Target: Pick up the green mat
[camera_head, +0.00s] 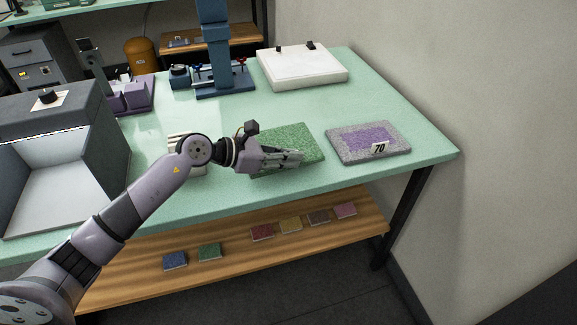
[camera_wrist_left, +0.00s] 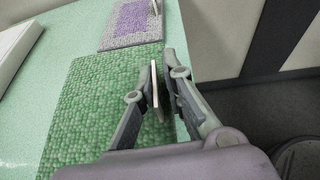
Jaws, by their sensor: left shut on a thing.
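The green mat (camera_head: 288,136) lies on the pale green table, near its front edge. It also shows in the left wrist view (camera_wrist_left: 88,115) as a pebbly green slab. My left gripper (camera_head: 299,158) reaches in from the left along the mat's front side and covers part of it. My right gripper is in neither view.
A grey mat with a purple centre and a "70" tag (camera_head: 398,141) lies just right of the green mat. A white slab (camera_head: 302,70) and a blue column stand (camera_head: 226,82) are behind. A grey box (camera_head: 60,125) stands left. Small colour samples lie on the lower wooden shelf (camera_head: 220,270).

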